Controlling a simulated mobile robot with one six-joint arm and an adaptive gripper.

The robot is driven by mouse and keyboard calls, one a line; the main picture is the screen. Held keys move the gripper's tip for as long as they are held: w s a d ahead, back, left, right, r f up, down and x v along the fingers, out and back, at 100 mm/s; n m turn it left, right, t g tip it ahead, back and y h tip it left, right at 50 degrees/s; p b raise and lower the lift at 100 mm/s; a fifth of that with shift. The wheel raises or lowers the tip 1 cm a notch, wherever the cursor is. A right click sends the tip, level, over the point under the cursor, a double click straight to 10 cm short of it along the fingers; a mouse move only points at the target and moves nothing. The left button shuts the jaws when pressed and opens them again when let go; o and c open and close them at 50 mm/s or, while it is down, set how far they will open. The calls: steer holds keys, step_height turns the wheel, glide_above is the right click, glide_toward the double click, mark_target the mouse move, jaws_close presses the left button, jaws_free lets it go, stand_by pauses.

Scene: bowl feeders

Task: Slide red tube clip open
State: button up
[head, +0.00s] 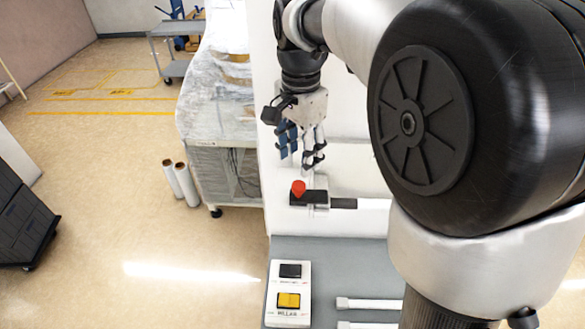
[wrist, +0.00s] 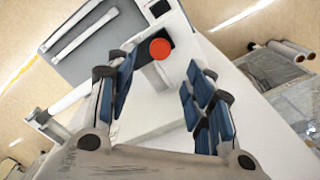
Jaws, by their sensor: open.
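The red tube clip (head: 298,188) shows as a short red knob at the left end of a dark bar (head: 343,203) on the white surface. In the wrist view the red clip (wrist: 160,49) is a round red top, lying just beyond the gap between the fingers. My gripper (head: 299,160) hangs above the clip in the head view, fingers pointing down. The blue-padded fingers are apart and nothing is between them in the wrist view (wrist: 161,80). I cannot tell the exact height gap to the clip.
A white box with black and yellow buttons (head: 288,297) sits on the grey surface (head: 330,250) in front. White rods (head: 370,303) lie to its right. A plastic-wrapped pallet (head: 215,90) and two white rolls (head: 180,184) stand left.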

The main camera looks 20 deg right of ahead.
mark_target(299, 185)
step_height(299, 185, down, 8)
steer(key=shift+f, duration=0.15)
stand_by(0.3)
jaws_close()
stand_by(0.4)
